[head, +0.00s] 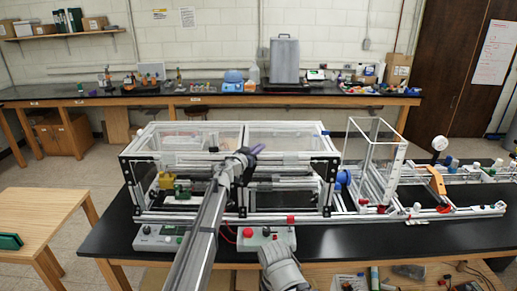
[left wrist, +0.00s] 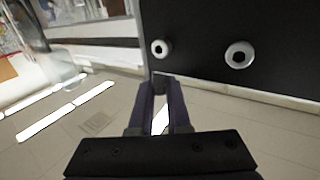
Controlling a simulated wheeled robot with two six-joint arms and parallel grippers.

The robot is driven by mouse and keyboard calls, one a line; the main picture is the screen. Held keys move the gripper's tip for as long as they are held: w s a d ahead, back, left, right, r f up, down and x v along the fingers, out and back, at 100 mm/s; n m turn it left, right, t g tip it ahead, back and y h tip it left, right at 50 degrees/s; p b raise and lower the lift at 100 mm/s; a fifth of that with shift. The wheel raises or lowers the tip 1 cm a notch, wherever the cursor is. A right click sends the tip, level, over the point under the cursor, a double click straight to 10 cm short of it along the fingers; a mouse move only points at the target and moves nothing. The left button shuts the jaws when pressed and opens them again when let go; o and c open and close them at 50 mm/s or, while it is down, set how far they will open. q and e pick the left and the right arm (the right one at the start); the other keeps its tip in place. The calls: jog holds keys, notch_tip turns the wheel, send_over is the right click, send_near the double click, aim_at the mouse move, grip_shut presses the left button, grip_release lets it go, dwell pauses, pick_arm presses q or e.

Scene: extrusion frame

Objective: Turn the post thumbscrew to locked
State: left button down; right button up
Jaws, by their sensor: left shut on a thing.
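My left gripper (head: 257,149) has purple fingers and is at the upper middle of the extrusion frame (head: 283,217), in front of its top rail. In the left wrist view its fingers (left wrist: 164,92) are close together at the lower edge of a black plate (left wrist: 205,50) with two round bolts. They are shut on a small dark part (left wrist: 173,82), mostly hidden by the fingertips. I cannot tell for sure whether it is the post thumbscrew, nor read its locked or unlocked position.
A clear box (head: 375,150) stands to the right, near an orange handle (head: 436,180). A wooden table (head: 40,215) is at the left.

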pick_arm(q)
jog(key=m+g+h, duration=0.2)
jog(key=g+h, duration=0.1)
jog(key=m+g+h, duration=0.1)
jog(key=m, duration=0.1)
jog(key=shift+w+a+h, duration=0.1)
jog(key=shift+w+h, duration=0.15)
jog(key=shift+h, duration=0.15)
jog(key=shift+s+m+g+h, duration=0.15)
jog(key=shift+m+g+h, duration=1.15)
jog(key=shift+g, duration=0.8)
jog(key=shift+s+m, duration=0.1)
jog(key=shift+m, duration=0.2)
jog(key=c, duration=0.9)
grip_release()
jog(key=shift+r, duration=0.1)
notch_tip(320, 180, up, 10)
jog(key=p, duration=1)
